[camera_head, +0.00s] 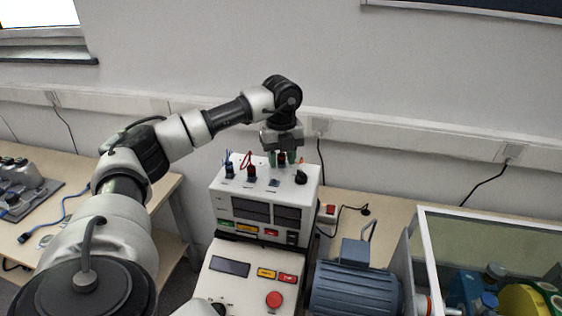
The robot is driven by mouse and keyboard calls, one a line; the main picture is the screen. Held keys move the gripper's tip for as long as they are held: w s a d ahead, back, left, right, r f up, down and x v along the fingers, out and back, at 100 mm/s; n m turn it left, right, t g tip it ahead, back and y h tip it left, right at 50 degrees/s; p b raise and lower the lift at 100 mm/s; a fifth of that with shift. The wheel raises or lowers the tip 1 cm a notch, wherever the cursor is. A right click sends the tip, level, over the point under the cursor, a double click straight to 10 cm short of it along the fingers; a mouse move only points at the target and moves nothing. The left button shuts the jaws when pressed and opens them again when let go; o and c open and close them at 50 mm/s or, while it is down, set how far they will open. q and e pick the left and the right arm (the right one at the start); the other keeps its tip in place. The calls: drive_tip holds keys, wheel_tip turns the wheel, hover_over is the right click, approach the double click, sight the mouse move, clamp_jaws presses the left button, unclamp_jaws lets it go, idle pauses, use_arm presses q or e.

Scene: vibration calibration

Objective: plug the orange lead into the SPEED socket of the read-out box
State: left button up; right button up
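The white read-out box (226,204) stands in the middle, with dark displays on its front and sockets on its sloping top. My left gripper (283,158) points down over the rear right of that top. Its two greenish fingers are apart, with a dark reddish plug (282,158) between them; I cannot tell whether they press on it. A small bit of orange (302,160), perhaps the orange lead, shows beside the right finger. The socket labels are too small to read, and the gripper hides part of the top. My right gripper is not in view.
A blue lead's plug (229,169) and a red lead's plug (251,172) stand upright at the top's left. A black knob (301,177) is at its right. A control panel with a red button (274,299), a blue motor (355,287) and a framed case (432,262) lie nearer.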

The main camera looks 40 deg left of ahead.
sight(281, 155)
use_arm(q)
clamp_jaws()
drive_tip(key=shift+r+p, duration=0.3)
drive_tip(key=shift+p, duration=0.05)
idle(0.3)
drive_tip(key=shift+r+p, duration=1.5)
drive_tip(key=shift+r, duration=0.25)
drive_tip(key=shift+s, duration=0.1)
